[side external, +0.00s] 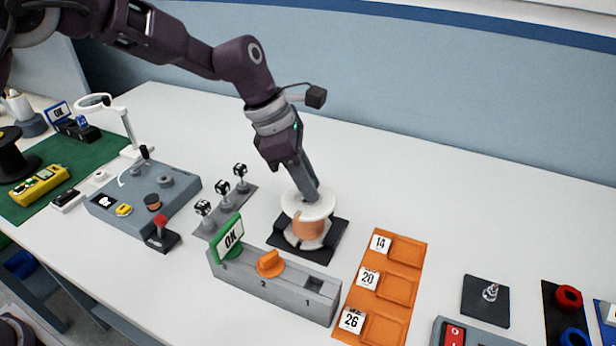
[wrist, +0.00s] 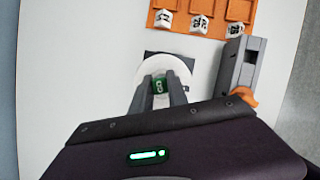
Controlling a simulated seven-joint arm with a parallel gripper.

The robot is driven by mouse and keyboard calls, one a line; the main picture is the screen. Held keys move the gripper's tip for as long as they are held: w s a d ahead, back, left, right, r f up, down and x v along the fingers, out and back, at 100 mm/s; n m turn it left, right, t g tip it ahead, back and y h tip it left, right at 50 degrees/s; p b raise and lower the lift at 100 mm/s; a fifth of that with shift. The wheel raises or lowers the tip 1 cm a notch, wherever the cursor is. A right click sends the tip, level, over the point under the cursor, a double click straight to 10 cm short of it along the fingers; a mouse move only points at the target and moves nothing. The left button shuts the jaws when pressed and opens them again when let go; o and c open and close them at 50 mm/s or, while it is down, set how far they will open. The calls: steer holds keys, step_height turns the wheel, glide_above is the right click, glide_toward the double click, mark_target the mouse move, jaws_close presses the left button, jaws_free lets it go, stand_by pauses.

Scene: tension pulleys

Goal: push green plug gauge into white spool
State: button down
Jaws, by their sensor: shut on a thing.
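The white spool (side external: 318,206), wound with copper-coloured wire, stands on a black square pad at the middle of the table. My gripper (side external: 308,194) points down at the spool's top from above, with its fingertips at the spool's centre. The spool (wrist: 150,70) shows as a white disc behind the gauge. The gauge's lower end is hidden, so I cannot tell how deep it sits in the spool.
A grey block (side external: 250,262) with an orange knob and a green-framed OK sign stands in front of the spool. An orange tray (side external: 400,285) with numbered white tags lies to the right. Small posts with dice-like cubes (side external: 222,188) stand left. The table behind is clear.

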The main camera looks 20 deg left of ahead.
steer(key=shift+f, duration=0.15)
steer(key=c, duration=1.2)
jaws_free()
steer(key=v, duration=0.7)
